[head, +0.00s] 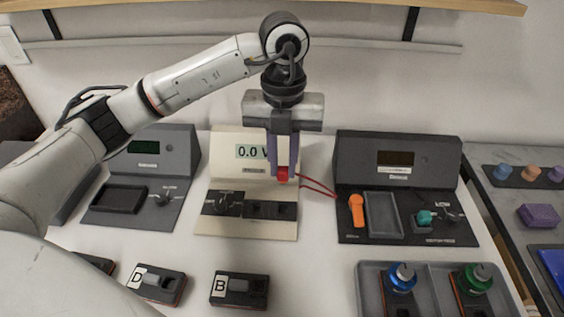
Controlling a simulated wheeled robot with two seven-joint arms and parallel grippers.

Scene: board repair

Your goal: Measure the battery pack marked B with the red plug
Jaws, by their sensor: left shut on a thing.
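My left gripper (282,170) points down and is shut on the red plug (282,174), held up in front of the cream meter (225,168). Red leads (318,186) run from the plug's area to the right. The meter's display reads 0.0, with the unit partly hidden by the gripper. Dark sockets (270,209) and a knob show on the meter's base. The battery pack marked B (240,289) lies on the white table in front of the meter, apart from the gripper. My right gripper is not in view.
A grey device (150,160) stands left and a dark station (398,162) with an orange tool (356,211) right. A grey tray (434,290) holds blue-topped and green-topped items at front right.

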